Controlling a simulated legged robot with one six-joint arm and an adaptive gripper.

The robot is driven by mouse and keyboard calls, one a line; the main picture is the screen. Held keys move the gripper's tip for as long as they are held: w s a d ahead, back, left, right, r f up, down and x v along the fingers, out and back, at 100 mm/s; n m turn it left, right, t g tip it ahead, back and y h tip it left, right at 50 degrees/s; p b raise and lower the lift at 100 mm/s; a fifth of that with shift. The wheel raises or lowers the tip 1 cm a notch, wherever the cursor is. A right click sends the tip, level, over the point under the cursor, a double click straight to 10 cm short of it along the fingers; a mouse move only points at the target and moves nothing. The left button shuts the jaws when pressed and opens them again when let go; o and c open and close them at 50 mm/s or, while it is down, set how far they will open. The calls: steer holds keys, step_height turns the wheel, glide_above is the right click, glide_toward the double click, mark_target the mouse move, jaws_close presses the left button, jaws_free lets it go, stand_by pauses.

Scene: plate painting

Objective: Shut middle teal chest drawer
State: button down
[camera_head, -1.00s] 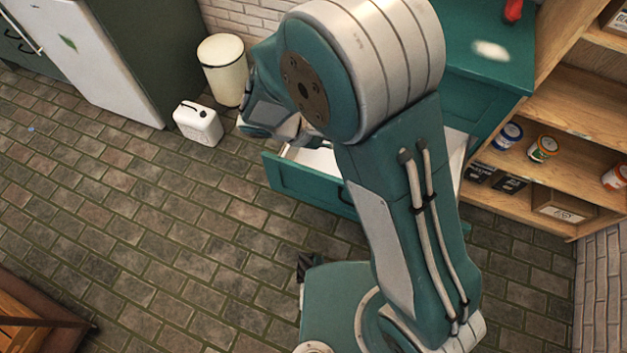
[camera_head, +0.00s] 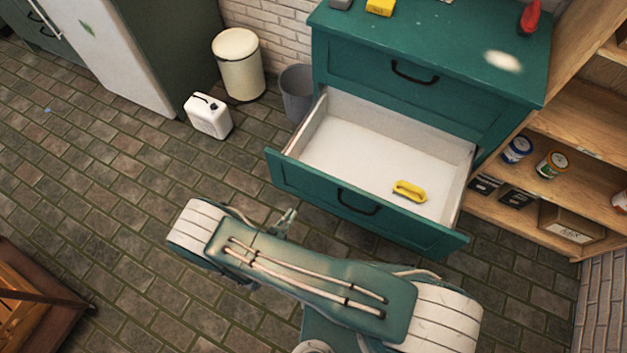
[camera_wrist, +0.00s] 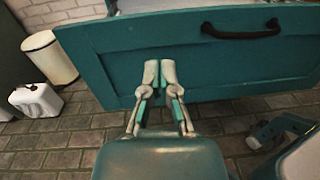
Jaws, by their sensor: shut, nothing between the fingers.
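The teal chest (camera_head: 330,50) stands against the brick wall. Its middle drawer (camera_head: 290,180) is pulled far out, with a white inside and a dark handle (camera_head: 358,203). A yellow object (camera_head: 409,191) lies in the drawer. In the wrist view the drawer front (camera_wrist: 215,75) fills the upper part, with its dark handle (camera_wrist: 242,30) at the upper right. My gripper (camera_wrist: 160,72) is shut and empty, its tips pointing at the left half of the drawer front. I cannot tell whether they touch it. In the head view my gripper (camera_head: 288,218) is small, in front of the drawer's left part.
A wooden shelf (camera_head: 580,125) with cans and boxes stands right of the chest. A grey bin (camera_head: 297,95), cream bin (camera_head: 238,65) and white canister (camera_head: 208,116) stand to the left. A wooden piece (camera_head: 35,300) is at lower left. The tiled floor (camera_head: 110,185) between is clear.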

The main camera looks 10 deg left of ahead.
mark_target(315, 176)
steer(key=shift+n+t+y, duration=0.4)
steer(key=shift+n+y, duration=0.1)
steer(key=x, duration=0.4)
steer(key=f+x, duration=0.1)
steer(key=x, duration=0.8)
steer(key=shift+w+d+f, duration=0.1)
steer(key=shift+f, duration=0.25)
